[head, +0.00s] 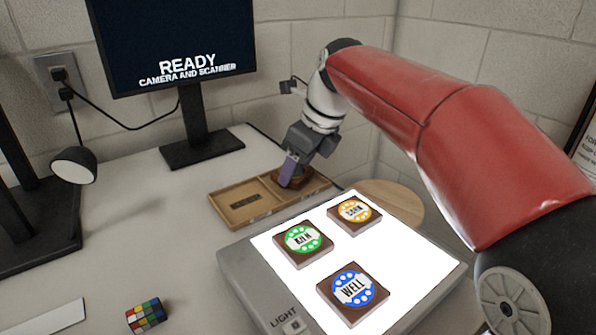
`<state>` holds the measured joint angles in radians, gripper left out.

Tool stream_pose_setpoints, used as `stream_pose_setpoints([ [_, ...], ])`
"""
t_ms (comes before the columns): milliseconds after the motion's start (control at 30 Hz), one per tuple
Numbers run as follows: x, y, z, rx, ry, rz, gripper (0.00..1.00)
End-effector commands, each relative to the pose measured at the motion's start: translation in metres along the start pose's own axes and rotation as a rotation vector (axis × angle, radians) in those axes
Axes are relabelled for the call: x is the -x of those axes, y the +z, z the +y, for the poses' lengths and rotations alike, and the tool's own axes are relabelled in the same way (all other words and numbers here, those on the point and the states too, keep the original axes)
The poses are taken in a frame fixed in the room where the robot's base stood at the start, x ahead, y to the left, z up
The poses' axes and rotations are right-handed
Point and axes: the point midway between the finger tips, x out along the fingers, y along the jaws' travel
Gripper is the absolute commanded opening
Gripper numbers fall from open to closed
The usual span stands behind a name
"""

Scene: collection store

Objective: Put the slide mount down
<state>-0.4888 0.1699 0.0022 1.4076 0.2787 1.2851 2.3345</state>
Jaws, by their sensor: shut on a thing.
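My gripper (289,176) is at the right compartment of the wooden tray (226,214), at the back of the table. It is shut on a brown slide mount (298,182), which shows low in or just above that compartment. The fingers and wrist hide much of the mount, and I cannot tell whether it touches the tray floor.
The light box (262,287) fills the front right. A dark strip (246,200) lies in the tray's left compartment. A monitor (180,45) stands behind left. A puzzle cube (146,315) and a lamp (74,165) are at left. A round wooden piece (398,196) is behind the box.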

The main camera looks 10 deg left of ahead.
Motion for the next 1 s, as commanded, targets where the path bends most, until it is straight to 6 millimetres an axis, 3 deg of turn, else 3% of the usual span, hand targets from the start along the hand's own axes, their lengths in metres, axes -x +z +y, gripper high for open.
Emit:
stream_pose_setpoints([
  [67, -0.008, -0.004, 0.0, 0.0, 0.0, 0.0, 0.33],
  [400, -0.011, -0.004, 0.0, 0.0, 0.0, 0.0, 0.33],
  [433, -0.011, -0.005, 0.0, 0.0, 0.0, -0.001, 0.57],
  [500, -0.011, -0.004, 0.0, 0.0, 0.0, -0.001, 0.65],
  [833, -0.006, -0.003, 0.0, 0.0, 0.0, -0.001, 0.65],
  [1000, 0.018, -0.002, -0.001, 0.0, -0.003, -0.003, 0.65],
])
